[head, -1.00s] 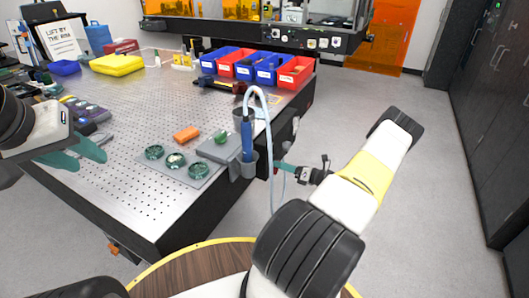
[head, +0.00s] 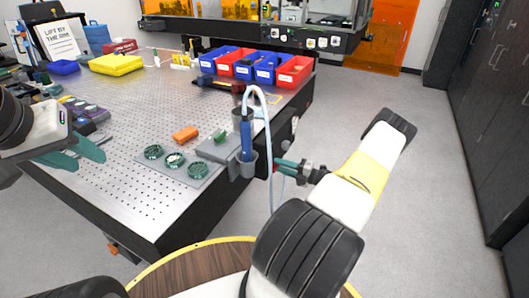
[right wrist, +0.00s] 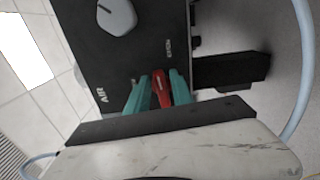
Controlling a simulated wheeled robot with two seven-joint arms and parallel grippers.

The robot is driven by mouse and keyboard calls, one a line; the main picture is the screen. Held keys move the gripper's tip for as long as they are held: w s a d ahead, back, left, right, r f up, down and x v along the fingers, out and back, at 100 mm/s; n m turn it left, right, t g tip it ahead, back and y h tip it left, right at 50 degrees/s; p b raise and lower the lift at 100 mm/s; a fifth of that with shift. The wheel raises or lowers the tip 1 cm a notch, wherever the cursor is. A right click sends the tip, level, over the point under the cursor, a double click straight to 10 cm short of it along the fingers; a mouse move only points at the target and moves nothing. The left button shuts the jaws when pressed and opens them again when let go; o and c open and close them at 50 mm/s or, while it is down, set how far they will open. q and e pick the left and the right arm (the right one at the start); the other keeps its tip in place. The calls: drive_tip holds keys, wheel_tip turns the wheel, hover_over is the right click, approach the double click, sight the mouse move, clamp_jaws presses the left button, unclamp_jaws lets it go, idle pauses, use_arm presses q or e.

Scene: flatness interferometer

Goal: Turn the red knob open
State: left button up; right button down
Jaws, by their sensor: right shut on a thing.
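The red knob (right wrist: 161,88) sits on a black panel (right wrist: 118,60) in the right wrist view, with white lettering beside it. My right gripper (right wrist: 158,92) has its teal fingers on either side of the knob and is shut on it. In the head view my right gripper (head: 285,167) is at the right side face of the bench, where a little red shows between its fingers. How far the knob is turned is hard to tell. My left gripper (head: 90,163) is open and empty over the left part of the bench.
A pale hose (head: 268,120) loops up beside the gripper from a grey holder with a blue-handled tool (head: 247,138). A light grey knob (right wrist: 116,16) is on the same panel. The perforated bench (head: 130,120) carries bins and parts. Floor is free to the right.

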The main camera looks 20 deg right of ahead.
drive_tip(key=shift+d+f+m, duration=0.1)
drive_tip(key=shift+m, duration=0.5)
drive_tip(key=c, duration=1.4)
unclamp_jaws()
drive_tip(key=v, duration=0.7)
drive_tip(key=shift+s+d, duration=0.2)
drive_tip(key=shift+s, duration=0.1)
drive_tip(key=shift+s+d, duration=0.1)
